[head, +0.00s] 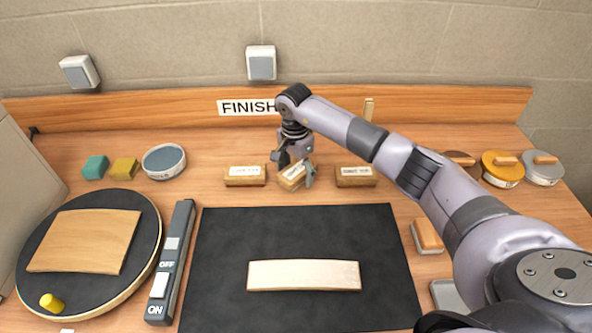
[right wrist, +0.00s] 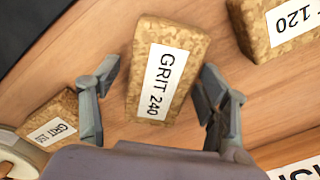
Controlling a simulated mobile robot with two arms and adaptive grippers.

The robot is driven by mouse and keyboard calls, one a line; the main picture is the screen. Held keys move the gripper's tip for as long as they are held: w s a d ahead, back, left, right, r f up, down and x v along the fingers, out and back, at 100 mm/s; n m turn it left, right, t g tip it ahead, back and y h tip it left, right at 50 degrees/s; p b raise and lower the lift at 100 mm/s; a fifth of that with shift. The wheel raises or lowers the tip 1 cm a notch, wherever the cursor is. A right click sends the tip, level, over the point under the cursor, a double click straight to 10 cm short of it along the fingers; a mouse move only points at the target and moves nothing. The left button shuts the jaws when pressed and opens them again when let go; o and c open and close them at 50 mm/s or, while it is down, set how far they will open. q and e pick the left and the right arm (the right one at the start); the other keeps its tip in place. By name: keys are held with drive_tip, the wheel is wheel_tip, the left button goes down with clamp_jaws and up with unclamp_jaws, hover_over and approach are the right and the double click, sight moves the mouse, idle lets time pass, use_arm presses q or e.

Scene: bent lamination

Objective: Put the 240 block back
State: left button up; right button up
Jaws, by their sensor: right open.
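The 240 block (head: 291,177) is a tan, cork-like block with a white "GRIT 240" label. It appears to rest on the bench, turned at an angle, between two similar blocks. My right gripper (head: 296,174) is above it. In the right wrist view the 240 block (right wrist: 168,70) lies between the open fingers of my right gripper (right wrist: 160,105), with gaps on both sides. The 120 block (right wrist: 277,28) is at its upper right. Another labelled block (right wrist: 48,122) is at the left, its number hard to read. My left gripper is not in view.
A black mat (head: 225,255) bears a pale curved wood strip (head: 304,275). A round board (head: 40,285) with a wood sheet and a switch strip (head: 171,265) are left. Lidded tins (head: 502,172) stand at the right. A "FINISH" sign (head: 246,107) is on the back rail.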

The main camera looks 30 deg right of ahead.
sight(295, 170)
drive_tip(key=shift+r, duration=0.25)
drive_tip(key=shift+w+r, duration=0.1)
drive_tip(key=shift+r, duration=0.2)
wheel_tip(295, 170, up, 11)
drive_tip(key=b, duration=0.3)
drive_tip(key=shift+s+a, duration=0.15)
drive_tip(key=shift+s, duration=0.05)
